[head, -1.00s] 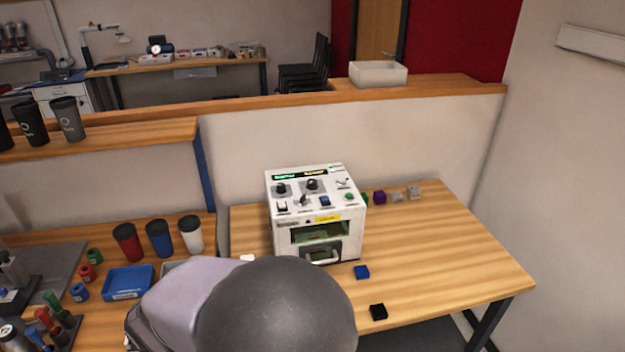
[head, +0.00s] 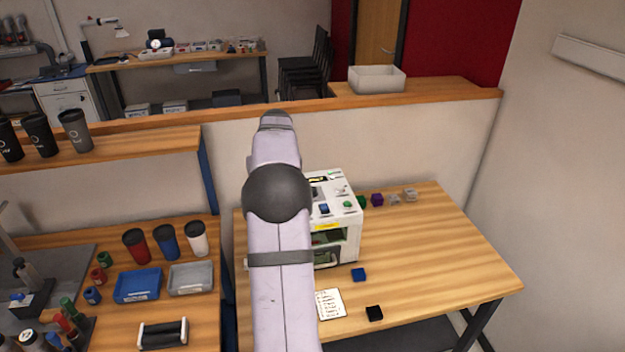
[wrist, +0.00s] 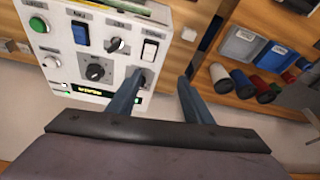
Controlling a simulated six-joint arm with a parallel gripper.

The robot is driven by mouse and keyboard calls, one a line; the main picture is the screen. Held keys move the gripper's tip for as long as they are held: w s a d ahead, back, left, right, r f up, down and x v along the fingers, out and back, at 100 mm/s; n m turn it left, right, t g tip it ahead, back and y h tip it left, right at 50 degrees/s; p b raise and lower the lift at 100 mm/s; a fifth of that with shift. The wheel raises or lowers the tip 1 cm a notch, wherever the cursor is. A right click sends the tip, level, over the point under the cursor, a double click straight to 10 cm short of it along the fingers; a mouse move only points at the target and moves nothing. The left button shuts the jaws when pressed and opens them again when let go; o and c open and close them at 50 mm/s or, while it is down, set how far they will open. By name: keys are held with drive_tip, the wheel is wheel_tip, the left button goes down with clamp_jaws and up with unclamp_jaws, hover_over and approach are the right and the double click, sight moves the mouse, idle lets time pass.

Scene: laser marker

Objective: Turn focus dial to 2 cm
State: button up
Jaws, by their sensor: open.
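The white laser marker (head: 347,222) stands on the right table, its left part hidden behind my arm in the head view. Its panel shows upside down in the wrist view (wrist: 60,75). Two black dials sit side by side there: one middle dial (wrist: 96,71) and one farther right (wrist: 144,75), partly covered by a finger. I cannot read which is the focus dial. My gripper (wrist: 160,76) is open and empty. Its left fingertip overlaps the right dial in view; its right fingertip is beyond the panel edge. Contact cannot be told. The head view hides the gripper.
Beside the dials are a white rocker (wrist: 150,48), a small black selector (wrist: 116,45), a blue rocker (wrist: 80,34) and a green button (wrist: 38,24).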

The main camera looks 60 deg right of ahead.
drive_tip(key=s+d+r+m+h+p, duration=0.1)
drive_tip(key=s+d, duration=0.2)
drive_tip(key=d, duration=0.3)
drive_tip(key=s+d+r+m, duration=0.1)
drive_tip(key=s+d+r, duration=0.1)
drive_tip(key=s+d, duration=0.25)
drive_tip(key=shift+w+d+r+p+x, duration=0.15)
drive_tip(key=shift+p+x, duration=0.45)
drive_tip(key=shift+x, duration=0.75)
drive_tip(key=shift+w+p+x, duration=0.2)
drive_tip(key=shift+p+x, duration=0.35)
drive_tip(key=shift+x, duration=0.8)
drive_tip(key=shift+w+d+r+p+x, duration=0.15)
drive_tip(key=shift+p+x, duration=0.45)
drive_tip(key=shift+x, duration=0.8)
drive_tip(key=shift+f, duration=0.1)
drive_tip(key=c, duration=1)
